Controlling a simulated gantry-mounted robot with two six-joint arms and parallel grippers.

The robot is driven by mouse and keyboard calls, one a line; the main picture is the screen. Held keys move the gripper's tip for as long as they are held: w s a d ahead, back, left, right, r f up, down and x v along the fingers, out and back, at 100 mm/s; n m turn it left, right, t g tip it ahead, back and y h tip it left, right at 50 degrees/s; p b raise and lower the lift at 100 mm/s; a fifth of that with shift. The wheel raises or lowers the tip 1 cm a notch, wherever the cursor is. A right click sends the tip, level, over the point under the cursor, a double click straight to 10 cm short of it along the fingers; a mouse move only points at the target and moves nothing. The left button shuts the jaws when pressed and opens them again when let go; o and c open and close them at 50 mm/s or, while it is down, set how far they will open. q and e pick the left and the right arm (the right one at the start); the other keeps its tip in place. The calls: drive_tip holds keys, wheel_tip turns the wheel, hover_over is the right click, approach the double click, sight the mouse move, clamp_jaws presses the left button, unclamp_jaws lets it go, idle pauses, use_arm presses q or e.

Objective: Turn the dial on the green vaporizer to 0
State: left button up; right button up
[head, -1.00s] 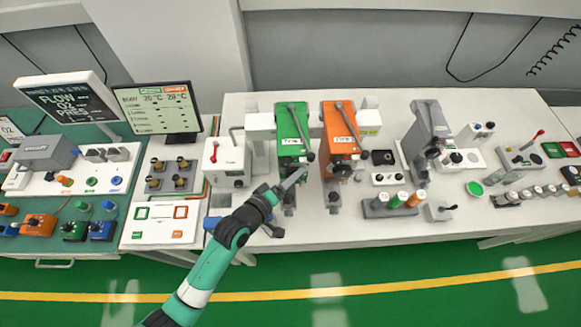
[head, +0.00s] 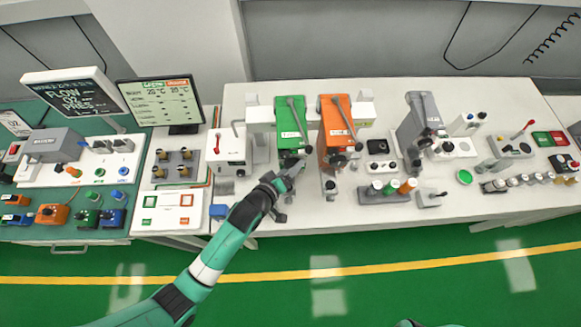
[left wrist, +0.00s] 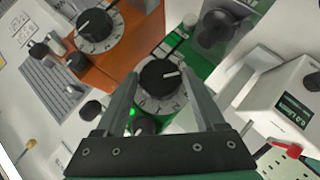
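The green vaporizer (head: 290,122) stands upright on the white cart, left of the orange one. In the left wrist view its black dial (left wrist: 160,78), with a white pointer line and a pale numbered scale, faces me. The pointer aims right and slightly up in that picture; the scale's numbers are too small to read surely. My left gripper (head: 284,181) is at the front of the green vaporizer. My right gripper is out of view.
The orange vaporizer (head: 334,120) stands close on the right, its own dial (left wrist: 98,26) near my left finger in the wrist view. A white unit with a red lever (head: 230,150) stands left. Small capped cylinders (head: 390,188) stand to the right.

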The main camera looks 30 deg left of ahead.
use_arm(q)
drive_tip(key=o, duration=0.3)
drive_tip(key=p+v, duration=0.1)
drive_tip(key=v, duration=1)
drive_tip(key=shift+s+r+p, duration=0.1)
drive_tip(key=shift+s+p, duration=0.2)
